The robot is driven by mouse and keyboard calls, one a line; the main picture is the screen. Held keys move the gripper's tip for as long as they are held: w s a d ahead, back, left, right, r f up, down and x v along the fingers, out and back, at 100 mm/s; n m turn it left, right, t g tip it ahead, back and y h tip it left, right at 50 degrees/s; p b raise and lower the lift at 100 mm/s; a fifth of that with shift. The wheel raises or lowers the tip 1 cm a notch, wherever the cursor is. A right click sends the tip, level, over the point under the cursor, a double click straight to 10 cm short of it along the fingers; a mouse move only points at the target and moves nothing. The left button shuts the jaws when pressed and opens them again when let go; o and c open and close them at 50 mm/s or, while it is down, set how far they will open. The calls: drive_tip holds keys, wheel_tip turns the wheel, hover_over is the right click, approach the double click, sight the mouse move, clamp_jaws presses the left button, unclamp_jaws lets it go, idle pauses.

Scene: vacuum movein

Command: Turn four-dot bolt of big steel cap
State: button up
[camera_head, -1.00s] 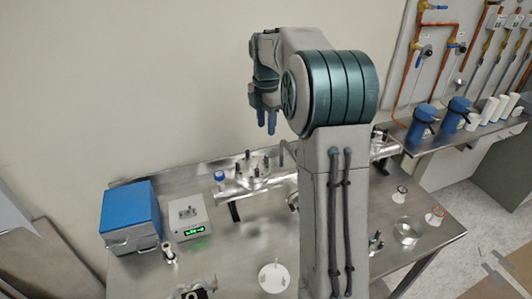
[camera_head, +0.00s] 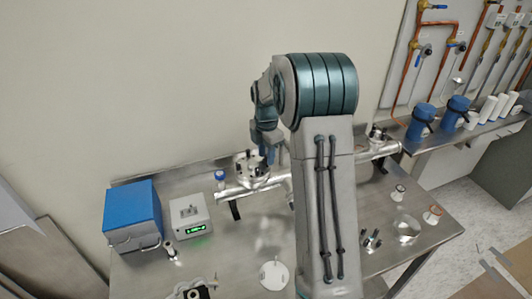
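The big steel cap (camera_head: 248,175) sits on the horizontal steel tube at the back of the table. Several dark bolts stand up around its top. They are too small here for me to count any dots, so I cannot tell which is the four-dot bolt. My gripper (camera_head: 268,155) points down at the right side of the cap, close to the bolts there. I cannot tell whether a finger touches a bolt or how wide the fingers are apart. My arm hides part of the tube to the right of the cap.
A blue box (camera_head: 131,212) and a grey device with a green display (camera_head: 189,215) stand to the left. A blue-capped bottle (camera_head: 220,178) stands left of the cap. A white disc (camera_head: 273,274) lies in front. A glass dish (camera_head: 407,228) is at the right.

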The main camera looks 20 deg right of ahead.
clamp_jaws()
